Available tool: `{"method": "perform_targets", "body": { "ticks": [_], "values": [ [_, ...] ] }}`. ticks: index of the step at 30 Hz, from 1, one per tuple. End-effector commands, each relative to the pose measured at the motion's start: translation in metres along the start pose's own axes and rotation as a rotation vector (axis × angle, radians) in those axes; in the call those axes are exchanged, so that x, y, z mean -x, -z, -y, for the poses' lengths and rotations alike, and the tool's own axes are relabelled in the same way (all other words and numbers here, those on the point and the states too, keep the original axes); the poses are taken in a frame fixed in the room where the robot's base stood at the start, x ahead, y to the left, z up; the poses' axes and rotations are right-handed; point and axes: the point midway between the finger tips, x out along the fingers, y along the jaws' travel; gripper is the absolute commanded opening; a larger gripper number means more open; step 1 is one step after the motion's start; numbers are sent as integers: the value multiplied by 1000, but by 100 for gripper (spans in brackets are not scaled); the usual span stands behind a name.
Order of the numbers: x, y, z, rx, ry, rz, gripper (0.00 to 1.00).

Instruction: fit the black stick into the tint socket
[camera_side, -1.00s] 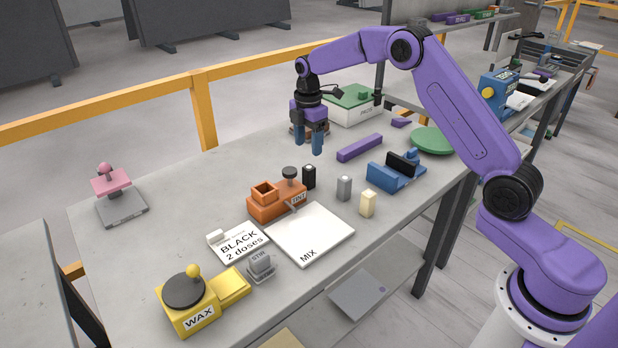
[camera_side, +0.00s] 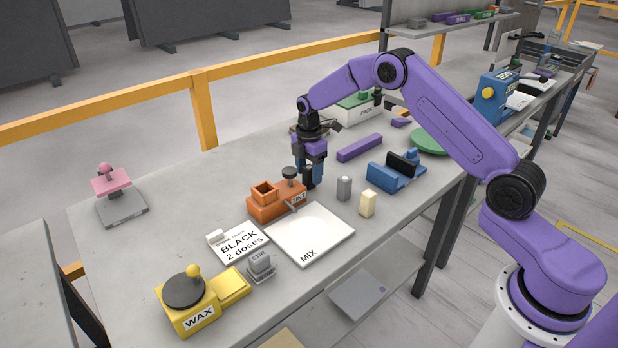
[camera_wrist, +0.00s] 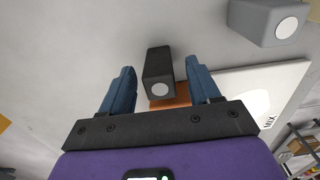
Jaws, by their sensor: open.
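My gripper (camera_side: 311,178) is open and low over the slab, its blue fingers on either side of the black stick. In the wrist view the black stick (camera_wrist: 158,72) stands upright between the two fingers (camera_wrist: 160,92), with a visible gap on each side. In the side view the fingers mostly hide the stick. The orange tint device (camera_side: 272,208), labelled TINT, stands just left of my gripper. Its square open socket (camera_side: 264,191) is on the left part, with a dark round knob (camera_side: 290,173) on the right part.
A grey stick (camera_side: 344,188) and a cream stick (camera_side: 367,204) stand to the right. The white MIX board (camera_side: 310,235) lies in front. A card reading BLACK 2 doses (camera_side: 240,243), a yellow WAX device (camera_side: 200,300) and a blue holder (camera_side: 397,175) are nearby.

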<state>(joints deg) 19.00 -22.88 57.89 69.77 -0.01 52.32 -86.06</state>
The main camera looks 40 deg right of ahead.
Motion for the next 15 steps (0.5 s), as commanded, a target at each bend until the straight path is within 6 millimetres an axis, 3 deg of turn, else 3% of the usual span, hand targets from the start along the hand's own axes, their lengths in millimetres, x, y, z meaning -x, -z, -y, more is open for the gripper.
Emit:
{"method": "perform_targets", "body": {
  "ticks": [3, 8, 9, 11, 15],
  "values": [
    [0, 0, 0, 0, 0, 0, 62],
    [0, 0, 0, 0, 0, 0, 10],
    [0, 0, 0, 0, 0, 0, 5],
    [1, 0, 0, 0, 0, 0, 0],
    [1, 0, 0, 0, 0, 0, 0]
  ]
}}
